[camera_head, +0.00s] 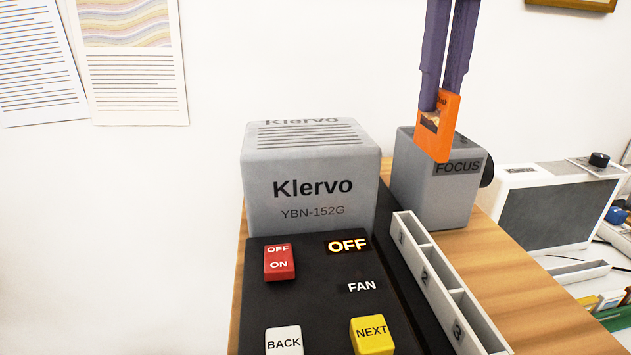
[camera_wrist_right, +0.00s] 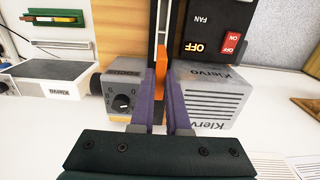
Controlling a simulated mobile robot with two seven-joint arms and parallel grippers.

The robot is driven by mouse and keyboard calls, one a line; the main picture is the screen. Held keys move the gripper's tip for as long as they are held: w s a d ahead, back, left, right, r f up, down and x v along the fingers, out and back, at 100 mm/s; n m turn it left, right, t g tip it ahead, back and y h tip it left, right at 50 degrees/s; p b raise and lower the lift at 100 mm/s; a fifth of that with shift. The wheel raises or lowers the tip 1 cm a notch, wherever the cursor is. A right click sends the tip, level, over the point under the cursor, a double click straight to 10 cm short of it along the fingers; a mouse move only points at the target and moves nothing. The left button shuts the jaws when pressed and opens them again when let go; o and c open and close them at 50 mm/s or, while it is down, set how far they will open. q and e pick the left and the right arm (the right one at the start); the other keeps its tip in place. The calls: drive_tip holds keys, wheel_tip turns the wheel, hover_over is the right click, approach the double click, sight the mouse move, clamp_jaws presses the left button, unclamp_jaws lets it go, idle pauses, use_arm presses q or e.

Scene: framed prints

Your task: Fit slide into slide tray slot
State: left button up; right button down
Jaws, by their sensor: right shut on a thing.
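My right gripper (camera_head: 440,100) comes down from the top in the head view. Its purple fingers are shut on an orange slide (camera_head: 434,130), held tilted in front of the grey FOCUS block. The slide also shows edge-on between the fingers in the right wrist view (camera_wrist_right: 160,72). The slide tray (camera_head: 450,290) is a pale grey strip with slots marked 1, 2 and 3, beside the black control panel. The slide is apart from the tray, above and beyond slot 1. The slots in view look empty. My left gripper is not in view.
The grey Klervo projector (camera_head: 308,185) stands left of the tray. The grey FOCUS block (camera_head: 420,190) with a knob stands behind it. The control panel (camera_head: 310,310) has red, white and yellow buttons. A light box (camera_head: 560,210) stands at the right. Bare wood (camera_head: 530,290) lies right of the tray.

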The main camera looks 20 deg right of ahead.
sight(429, 152)
wheel_tip(429, 152, down, 7)
drive_tip(key=shift+f, duration=0.2)
wheel_tip(429, 152, down, 5)
drive_tip(key=shift+a+r, duration=0.1)
drive_tip(key=shift+r, duration=0.05)
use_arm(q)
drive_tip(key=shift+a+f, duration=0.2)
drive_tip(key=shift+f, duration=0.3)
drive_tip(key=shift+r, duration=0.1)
use_arm(e)
drive_tip(key=c, duration=0.9)
unclamp_jaws()
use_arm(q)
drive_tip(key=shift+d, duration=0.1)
use_arm(e)
wheel_tip(429, 152, up, 12)
drive_tip(key=shift+r+p, duration=0.1)
drive_tip(key=shift+p, duration=0.3)
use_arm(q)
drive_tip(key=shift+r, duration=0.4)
